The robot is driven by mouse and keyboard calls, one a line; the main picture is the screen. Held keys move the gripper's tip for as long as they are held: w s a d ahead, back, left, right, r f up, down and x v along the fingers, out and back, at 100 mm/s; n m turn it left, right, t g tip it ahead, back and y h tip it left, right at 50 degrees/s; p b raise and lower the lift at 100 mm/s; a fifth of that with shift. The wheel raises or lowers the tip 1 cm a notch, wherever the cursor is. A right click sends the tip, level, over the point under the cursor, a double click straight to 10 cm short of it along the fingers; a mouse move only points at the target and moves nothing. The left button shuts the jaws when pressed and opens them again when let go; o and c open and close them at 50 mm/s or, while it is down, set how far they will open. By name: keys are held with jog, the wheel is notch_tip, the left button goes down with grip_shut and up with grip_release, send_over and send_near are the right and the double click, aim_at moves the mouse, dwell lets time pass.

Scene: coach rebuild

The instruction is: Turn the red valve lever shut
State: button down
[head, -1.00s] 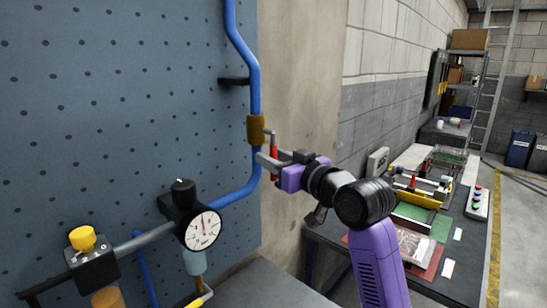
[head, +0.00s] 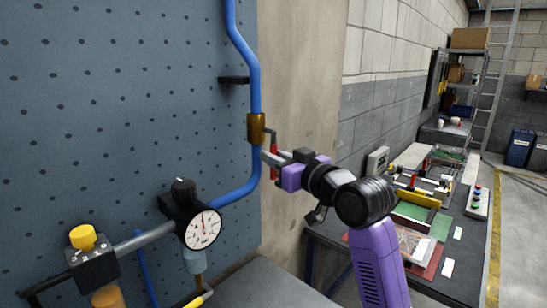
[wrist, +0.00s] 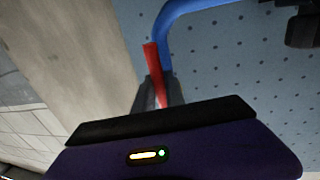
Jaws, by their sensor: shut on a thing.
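The red valve lever (head: 274,164) hangs down, roughly along the pipe, from a short grey arm on the brass valve body (head: 256,128). The valve sits on the blue pipe (head: 254,80) at the right edge of the pegboard. My gripper (head: 272,157) is at the lever from the right, its fingers shut on it. In the wrist view the red lever (wrist: 152,65) rises between the dark fingers (wrist: 160,92) and its tip stands clear above them.
A pressure gauge (head: 203,229) and a yellow-knobbed unit (head: 84,238) stand at lower left on the pegboard. A black pipe bracket (head: 233,80) juts out above the valve. A workbench (head: 440,275) with fixtures is at right. Free air lies between the valve and the bench.

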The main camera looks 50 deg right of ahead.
jog(key=shift+d+f+b, duration=0.1)
jog(key=shift+b, duration=0.25)
dwell(0.6)
jog(key=shift+d+f+n+b, duration=0.1)
jog(key=shift+d+n+b, duration=0.15)
jog(key=shift+n+b, duration=0.45)
jog(key=d+r+n+t+y+b, duration=0.2)
jog(key=d+r+n+b, duration=0.3)
jog(key=n+b, duration=1.3)
jog(key=shift+r+n+y, duration=0.4)
jog(key=shift+r+y, duration=0.25)
jog(key=shift+y, duration=0.15)
jog(key=shift+w+r, duration=0.1)
jog(key=c, duration=1.4)
grip_release()
